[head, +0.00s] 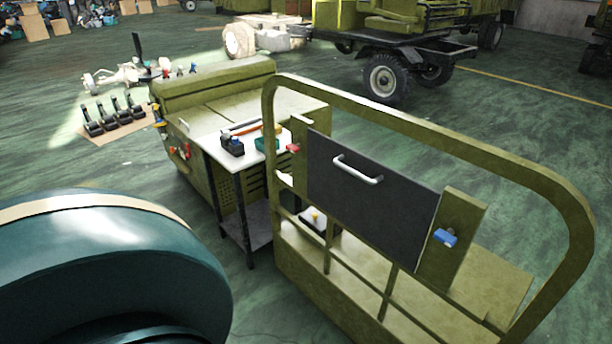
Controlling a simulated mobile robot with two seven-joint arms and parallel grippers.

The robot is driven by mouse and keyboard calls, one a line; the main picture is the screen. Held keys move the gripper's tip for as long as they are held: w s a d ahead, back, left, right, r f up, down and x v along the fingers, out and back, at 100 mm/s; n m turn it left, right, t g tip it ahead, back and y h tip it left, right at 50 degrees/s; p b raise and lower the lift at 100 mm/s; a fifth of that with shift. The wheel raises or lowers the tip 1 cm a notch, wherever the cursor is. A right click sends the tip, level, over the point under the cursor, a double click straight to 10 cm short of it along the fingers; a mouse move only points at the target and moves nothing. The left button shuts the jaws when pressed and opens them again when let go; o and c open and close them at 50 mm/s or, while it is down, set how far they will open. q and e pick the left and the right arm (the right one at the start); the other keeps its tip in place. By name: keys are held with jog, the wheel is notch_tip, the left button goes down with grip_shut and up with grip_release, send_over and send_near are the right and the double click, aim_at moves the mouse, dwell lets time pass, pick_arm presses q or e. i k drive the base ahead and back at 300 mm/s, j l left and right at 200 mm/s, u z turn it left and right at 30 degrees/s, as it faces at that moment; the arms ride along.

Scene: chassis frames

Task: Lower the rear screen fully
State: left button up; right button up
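The rear screen (365,208) is a dark flat panel with a white bar handle (358,170) near its top edge. It stands in the upper part of an olive green tubular frame (450,130), between two green side posts. Openings between green bars show below it. A blue knob or latch (446,238) sits on the right post (462,215). A small red piece (292,148) sits by the left post. Neither of my grippers is in view, and nothing is seen touching the screen or its handle.
A workbench (205,135) with tools and small boxes stands left of the frame, beside an olive green cabinet (215,82). Black pedal-like parts (113,117) lie on cardboard further left. A wheeled chassis (400,65) stands behind. Green floor is clear at the right.

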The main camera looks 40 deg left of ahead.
aim_at(394, 212)
jog(key=u, duration=1.15)
